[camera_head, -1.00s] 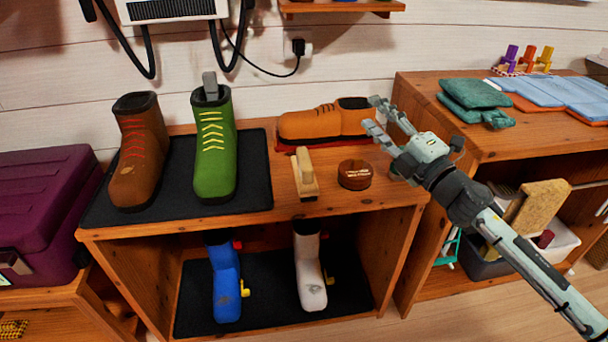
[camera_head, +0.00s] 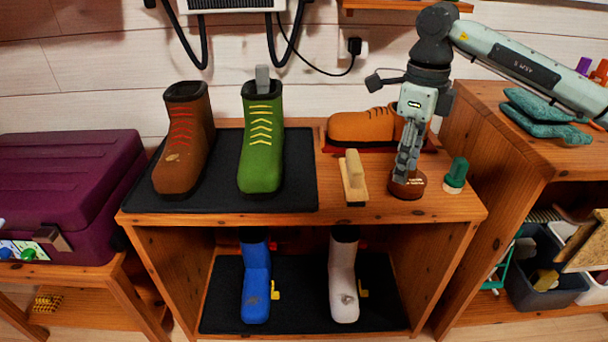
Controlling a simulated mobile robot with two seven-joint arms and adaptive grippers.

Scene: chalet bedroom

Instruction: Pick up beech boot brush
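The beech boot brush (camera_head: 353,178), a pale wooden block with a raised handle, sits on the top of the wooden shelf unit, just right of the black boot mat. My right gripper (camera_head: 404,172) points down to the right of the brush, apart from it. Its fingertips overlap the round brown tin (camera_head: 407,187) in the picture; I cannot tell if they touch it. The fingers line up edge-on, so their gap is hidden. My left gripper is not in view.
A brown boot (camera_head: 182,140) and a green boot (camera_head: 262,140) stand on the black mat (camera_head: 222,175). An orange shoe (camera_head: 362,127) lies behind the brush. A small green-topped item (camera_head: 456,173) stands right of the tin.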

